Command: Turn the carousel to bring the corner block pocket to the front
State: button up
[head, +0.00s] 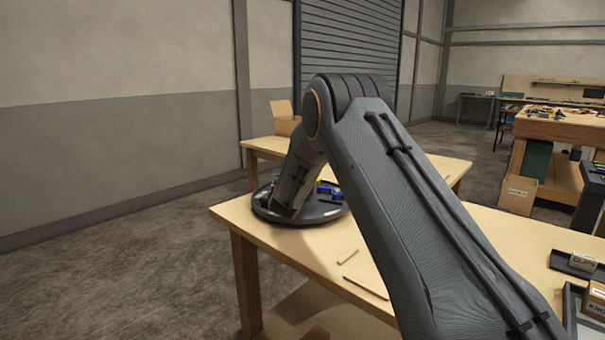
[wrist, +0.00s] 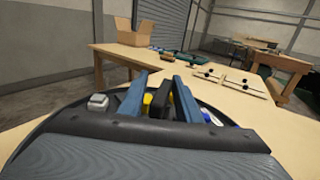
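The carousel is a dark round tray on the table, seen in the head view (head: 320,214) and in the wrist view, where its rim (wrist: 35,132) curves around my gripper. My gripper (wrist: 160,77) is low over the carousel, its two blue-grey fingers apart. A black upright piece and a yellow part (wrist: 147,103) show between or beyond the fingers; I cannot tell whether the fingers touch them. A light grey block (wrist: 98,102) lies on the left of the carousel, and blue parts (wrist: 206,115) lie on the right. I cannot tell which pocket holds the corner block. My arm hides much of the carousel.
The wooden table (head: 262,234) has thin strips lying on it. Boxes and a dark tray (head: 577,265) stand at its right end. A second table with an open cardboard box (head: 286,119) stands behind.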

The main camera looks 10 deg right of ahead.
jog(key=v, duration=0.5)
jog(key=shift+s+a+b, duration=0.15)
jog(key=shift+s+b, duration=0.1)
jog(key=shift+b, duration=0.05)
jog(key=shift+s, duration=0.15)
jog(key=shift+r, duration=0.15)
